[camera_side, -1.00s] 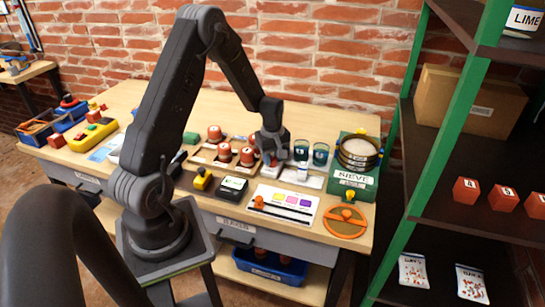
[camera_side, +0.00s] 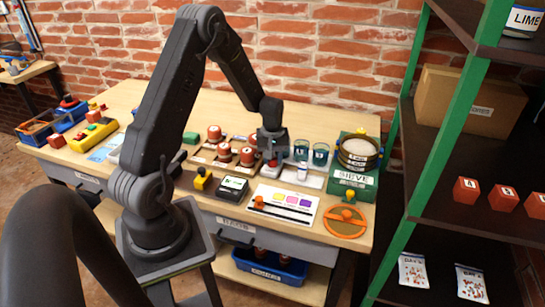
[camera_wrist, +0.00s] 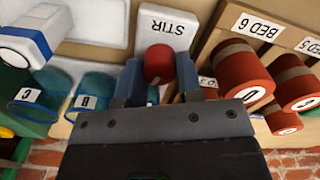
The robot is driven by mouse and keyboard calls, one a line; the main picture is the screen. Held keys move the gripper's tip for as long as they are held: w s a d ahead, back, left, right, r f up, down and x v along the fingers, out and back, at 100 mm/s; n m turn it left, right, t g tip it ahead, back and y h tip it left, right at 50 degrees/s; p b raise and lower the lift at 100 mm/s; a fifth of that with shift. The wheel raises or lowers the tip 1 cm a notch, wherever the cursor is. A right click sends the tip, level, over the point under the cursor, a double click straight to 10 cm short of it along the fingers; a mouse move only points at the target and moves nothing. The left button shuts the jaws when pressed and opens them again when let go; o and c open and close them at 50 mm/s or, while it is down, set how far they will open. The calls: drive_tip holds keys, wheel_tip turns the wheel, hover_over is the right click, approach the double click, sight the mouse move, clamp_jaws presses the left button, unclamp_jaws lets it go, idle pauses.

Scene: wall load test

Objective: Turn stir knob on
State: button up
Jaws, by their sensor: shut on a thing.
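The stir knob (camera_wrist: 159,63) is a small red knob on a white block with a STIR label (camera_wrist: 166,27), upside down in the wrist view. My gripper (camera_wrist: 160,82) has its blue-grey fingers on either side of the red knob and is shut on it. In the side view my gripper (camera_side: 271,150) points down at the stir block (camera_side: 270,169), between the red cylinders and the teal cups. The fingers hide part of the knob there, and its on or off position cannot be read.
Red cylinders (camera_wrist: 237,70) in a wooden rack stand close beside the gripper. Teal cups (camera_side: 320,154), a white bottle (camera_side: 301,150) and the green sieve unit (camera_side: 354,175) stand to the right.

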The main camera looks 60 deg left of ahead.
drive_tip(key=m, duration=1.3)
drive_tip(key=shift+m, duration=0.4)
idle(0.3)
drive_tip(key=o, duration=0.9)
drive_tip(key=shift+o, duration=0.2)
drive_tip(key=shift+r, duration=0.1)
wheel_tip(320, 180, up, 14)
